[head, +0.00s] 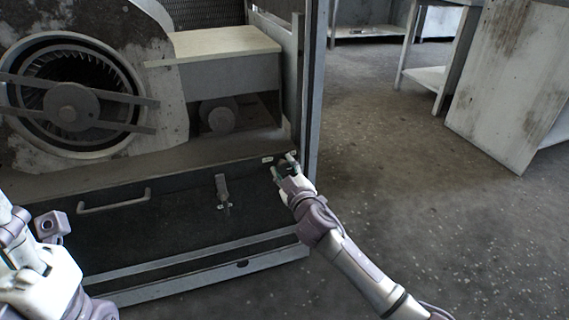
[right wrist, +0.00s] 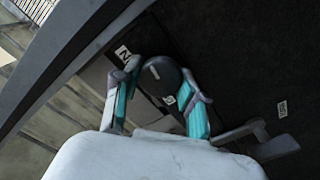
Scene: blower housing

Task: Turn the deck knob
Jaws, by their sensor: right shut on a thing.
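The deck knob (head: 283,169) is a small dark round knob at the upper right of the blower housing's dark front panel. It shows larger in the right wrist view (right wrist: 161,74). My right gripper (head: 285,164) reaches it from the front right. In the right wrist view its two teal-padded fingers (right wrist: 160,80) stand on either side of the knob and are closed on it. Small white labels lie beside the knob. My left arm shows at the lower left of the head view; its fingers cannot be made out.
The front panel has a bar handle (head: 114,201) and a hanging latch (head: 223,191). A round fan (head: 70,105) sits behind, at the left. A grey upright frame post (head: 316,90) stands just right of the knob. Open floor (head: 420,200) lies to the right, before a worn cabinet (head: 510,75).

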